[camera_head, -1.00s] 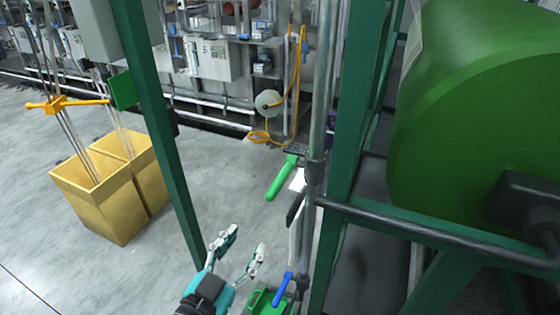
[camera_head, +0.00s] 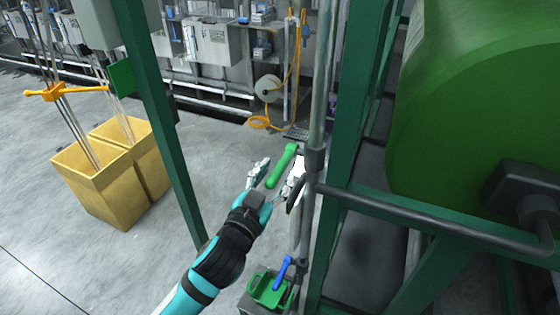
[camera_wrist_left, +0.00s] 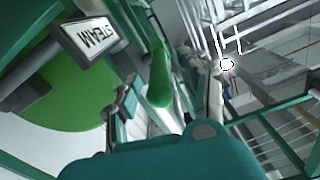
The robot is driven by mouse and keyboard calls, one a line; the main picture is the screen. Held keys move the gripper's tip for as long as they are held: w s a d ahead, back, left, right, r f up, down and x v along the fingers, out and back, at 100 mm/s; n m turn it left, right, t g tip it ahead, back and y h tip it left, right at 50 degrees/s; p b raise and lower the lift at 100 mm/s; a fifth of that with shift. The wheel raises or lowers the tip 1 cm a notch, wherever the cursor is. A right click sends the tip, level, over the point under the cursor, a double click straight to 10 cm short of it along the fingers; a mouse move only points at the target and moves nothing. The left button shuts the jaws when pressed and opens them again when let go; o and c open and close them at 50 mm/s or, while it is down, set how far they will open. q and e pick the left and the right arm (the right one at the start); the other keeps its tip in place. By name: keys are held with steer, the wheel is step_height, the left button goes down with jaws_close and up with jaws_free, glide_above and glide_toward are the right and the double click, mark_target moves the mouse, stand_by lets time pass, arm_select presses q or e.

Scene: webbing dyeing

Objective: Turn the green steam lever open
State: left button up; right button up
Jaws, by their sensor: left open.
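The green steam lever (camera_head: 282,165) sticks out from the vertical grey pipe and slants down to the left in the head view. It also shows in the left wrist view (camera_wrist_left: 160,78), near a white sign reading STEAM (camera_wrist_left: 90,42). My left gripper (camera_head: 272,181) is open, with one finger on each side of the lever's lower end in the head view. In the wrist view the lever lies between the two fingers. I cannot tell whether either finger touches it. My right gripper is in neither view.
A dark green frame post (camera_head: 160,125) stands left of my left arm. The grey vertical pipe (camera_head: 320,90) stands close on the right. Yellow bins (camera_head: 100,190) stand at the left on the floor.

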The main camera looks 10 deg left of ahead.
mark_target(280, 165)
arm_select(q)
steer(key=shift+p+x, duration=0.3)
steer(key=shift+x, duration=1.25)
jaws_close()
